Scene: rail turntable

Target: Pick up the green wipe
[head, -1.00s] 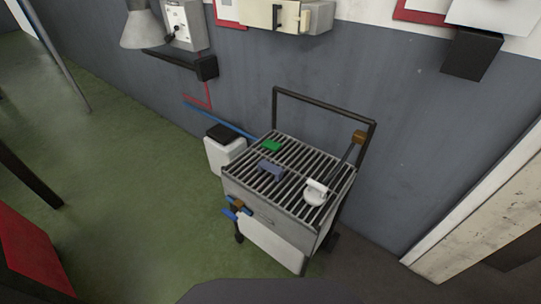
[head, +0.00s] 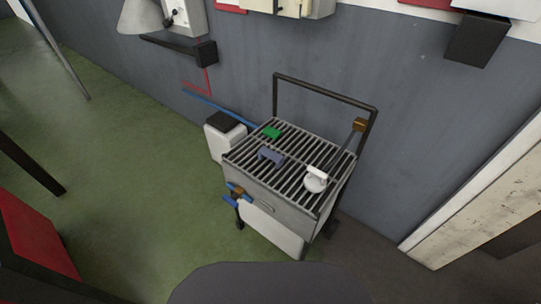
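The green wipe (head: 272,132) is a small green piece lying on the slatted top of a grey cart (head: 268,201), near its back left corner. A blue-grey block (head: 271,155) lies just in front of it on the slats. Neither of my grippers is in the head view, so I cannot see whether they are open or shut.
A white object with a round base (head: 316,181) stands on the cart's right side. The cart has a dark push handle (head: 325,92) at the back. A white bin with a black lid (head: 224,136) stands left of it. Green floor (head: 130,190) is free at left.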

